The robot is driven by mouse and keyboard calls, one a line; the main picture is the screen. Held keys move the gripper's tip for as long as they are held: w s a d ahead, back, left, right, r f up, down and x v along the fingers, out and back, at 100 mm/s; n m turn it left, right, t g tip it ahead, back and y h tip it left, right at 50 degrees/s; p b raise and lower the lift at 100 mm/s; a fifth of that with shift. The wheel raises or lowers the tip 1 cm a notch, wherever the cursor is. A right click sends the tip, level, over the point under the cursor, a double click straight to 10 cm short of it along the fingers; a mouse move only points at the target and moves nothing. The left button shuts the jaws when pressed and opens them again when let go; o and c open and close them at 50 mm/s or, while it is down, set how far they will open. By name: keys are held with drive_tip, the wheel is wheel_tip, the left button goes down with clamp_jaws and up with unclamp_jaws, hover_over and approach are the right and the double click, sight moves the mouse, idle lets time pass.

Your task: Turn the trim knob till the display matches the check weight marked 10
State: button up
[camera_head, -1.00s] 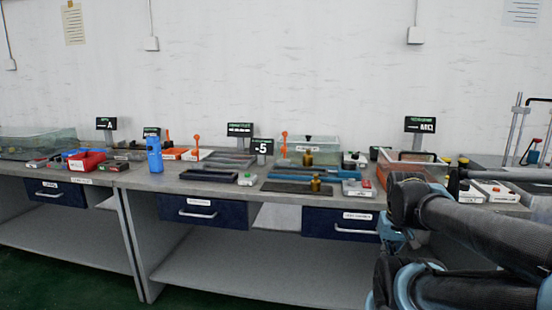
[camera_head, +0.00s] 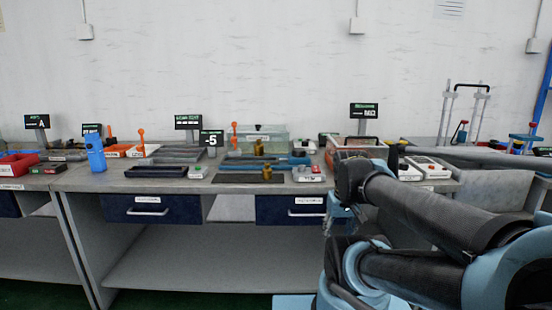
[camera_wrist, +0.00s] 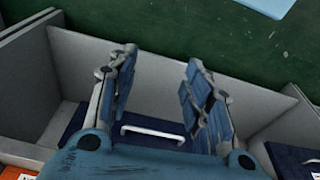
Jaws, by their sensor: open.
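A small dark display (camera_head: 211,140) reading "-5" stands on the bench in the head view. Two brass weight-like pieces are right of it, one further back (camera_head: 258,147) and one on a dark mat (camera_head: 267,172) nearer the front edge. Their markings are too small to read, so I cannot tell which is marked 10. I cannot pick out the trim knob for certain. My gripper (camera_wrist: 160,67) is open and empty in the wrist view, fingers spread above the bench's drawer front and floor. It is apart from the display and brass pieces.
A blue drawer (camera_head: 148,209) with a pale handle is below. Green floor is clear in the wrist view.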

drive_tip(key=w+a+r+n, duration=0.1)
drive_tip(key=w+r+n, duration=0.4)
drive_tip(key=w+r, duration=0.5)
wheel_tip(320, 180, up, 16)
drive_tip(key=n+g, duration=0.2)
drive_tip(key=n, duration=1.3)
hover_over(302, 166)
drive_tip(key=f, duration=1.6)
drive_tip(key=shift+w+f, duration=0.25)
drive_tip(key=shift+f, duration=0.1)
clamp_jaws()
